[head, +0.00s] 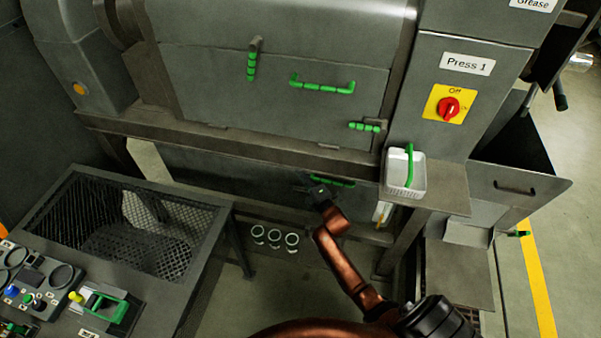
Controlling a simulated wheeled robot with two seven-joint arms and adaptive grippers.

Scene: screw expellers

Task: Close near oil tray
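A long dark grey panel (230,173), which looks like the front of the near oil tray, lies under the press. Its green handle (333,182) is at the panel's right part. My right gripper (312,191), at the end of a copper-coloured arm coming up from the bottom right, is at the left end of this handle. It is small and dark against the panel, so I cannot tell whether it touches the handle or whether its fingers are shut. My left gripper is not in view.
A white basket (405,174) with a green handle stands on a ledge right of the panel. A mesh-topped bench (210,245) with controls is at the left. Several white rings (274,238) are below the panel. The Press 1 cabinet (470,95) has a red switch.

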